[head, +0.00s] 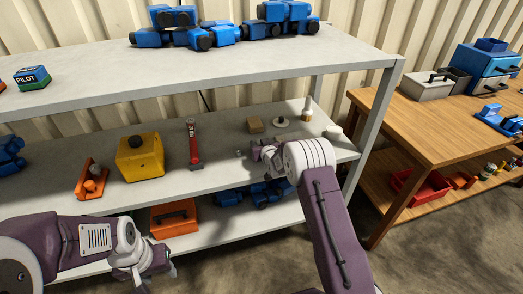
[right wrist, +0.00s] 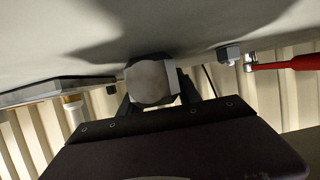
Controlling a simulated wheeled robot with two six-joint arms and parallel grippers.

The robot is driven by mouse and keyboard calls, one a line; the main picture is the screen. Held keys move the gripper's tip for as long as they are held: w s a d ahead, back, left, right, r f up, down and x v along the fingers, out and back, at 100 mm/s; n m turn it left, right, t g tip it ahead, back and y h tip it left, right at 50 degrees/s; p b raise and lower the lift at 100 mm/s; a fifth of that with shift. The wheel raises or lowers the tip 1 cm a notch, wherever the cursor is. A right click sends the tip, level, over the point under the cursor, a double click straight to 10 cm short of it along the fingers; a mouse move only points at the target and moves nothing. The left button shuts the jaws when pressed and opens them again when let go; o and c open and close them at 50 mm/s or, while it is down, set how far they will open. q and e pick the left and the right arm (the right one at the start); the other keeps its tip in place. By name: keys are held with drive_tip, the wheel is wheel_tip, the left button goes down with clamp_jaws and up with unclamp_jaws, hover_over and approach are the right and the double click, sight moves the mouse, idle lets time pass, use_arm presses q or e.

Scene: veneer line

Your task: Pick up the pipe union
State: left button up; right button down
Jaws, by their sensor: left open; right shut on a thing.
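The pipe union (right wrist: 150,82) looks like a grey, blunt-faced, roughly hexagonal piece in the right wrist view. It sits between the dark fingers of my right gripper (right wrist: 160,95), which is shut on it. In the head view my right gripper (head: 264,158) is low over the middle shelf (head: 218,170), near its front right part. The union is hard to make out there, mostly hidden by the gripper. I cannot tell whether it touches the shelf. My left gripper (head: 145,272) is open and empty, in front of the lower shelf.
The upper shelf (head: 230,65) overhangs behind. A shelf post (head: 375,125) stands right of my right arm.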

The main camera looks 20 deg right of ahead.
drive_tip(key=r, duration=0.4)
drive_tip(key=shift+d+r, duration=0.25)
drive_tip(key=shift+r, duration=0.1)
drive_tip(key=s+d+r+p, duration=0.2)
drive_tip(key=d+r, duration=0.4)
drive_tip(key=d, duration=0.4)
drive_tip(key=shift+s+d+r, duration=0.2)
drive_tip(key=shift+s+d, duration=0.2)
drive_tip(key=shift+s, duration=0.05)
